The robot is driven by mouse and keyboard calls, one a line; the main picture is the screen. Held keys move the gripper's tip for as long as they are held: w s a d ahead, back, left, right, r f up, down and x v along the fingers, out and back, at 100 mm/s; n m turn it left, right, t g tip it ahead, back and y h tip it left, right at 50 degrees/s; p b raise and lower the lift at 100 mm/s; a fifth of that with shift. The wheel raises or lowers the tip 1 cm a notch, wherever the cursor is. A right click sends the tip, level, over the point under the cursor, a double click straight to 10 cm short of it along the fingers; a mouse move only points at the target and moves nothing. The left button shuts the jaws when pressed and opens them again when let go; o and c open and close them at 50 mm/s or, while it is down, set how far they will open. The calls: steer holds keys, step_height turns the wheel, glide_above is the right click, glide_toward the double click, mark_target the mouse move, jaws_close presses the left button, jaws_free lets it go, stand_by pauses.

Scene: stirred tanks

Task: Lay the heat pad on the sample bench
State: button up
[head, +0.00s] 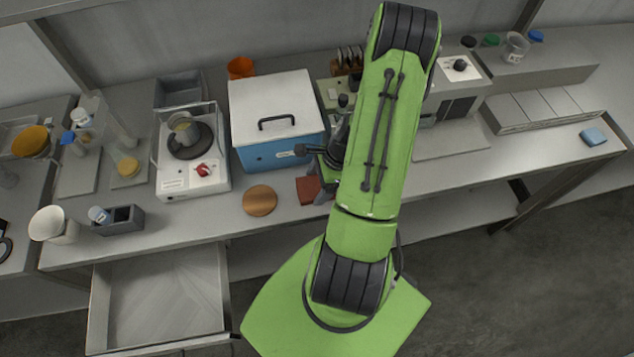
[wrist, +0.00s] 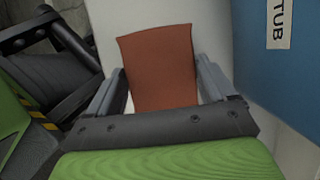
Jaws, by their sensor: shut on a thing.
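The heat pad, a flat reddish-brown rectangle (head: 308,190), is held in my gripper (head: 320,187), just right of the round cork mat. In the wrist view the pad (wrist: 160,60) stands out between the two grey fingers of my gripper (wrist: 161,82), which are shut on its sides. The pad looks slightly bowed. It is over the front part of the long grey bench (head: 205,218); whether it touches the top I cannot tell. My arm hides part of the gripper and the bench behind it in the head view.
A blue tub with white lid (head: 278,142) stands close behind the pad; its labelled side (wrist: 280,95) is at right in the wrist view. A cork mat (head: 260,201) lies left. A hotplate (head: 192,175) stands further left. An open drawer (head: 160,295) juts out below. Bare bench lies right of my arm.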

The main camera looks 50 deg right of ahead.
steer(key=shift+r, duration=0.1)
steer(key=shift+f, duration=0.2)
steer(key=o, duration=0.8)
steer(key=shift+o, duration=0.2)
steer(key=p+v, duration=0.2)
steer(key=v, duration=1.1)
step_height(320, 180, up, 7)
steer(key=n+h, duration=0.2)
steer(key=n, duration=0.4)
glide_above(314, 186)
steer(key=a+r+n+h, duration=0.1)
steer(key=a+r+n, duration=0.6)
steer(key=a+n, duration=0.1)
steer(key=s+a+r+n+t, duration=0.3)
steer(key=s+a+r+n, duration=0.4)
steer(key=a+n, duration=0.2)
steer(key=shift+s+r+n+h, duration=0.15)
steer(key=shift+r+n+h, duration=0.15)
steer(key=shift+n, duration=0.6)
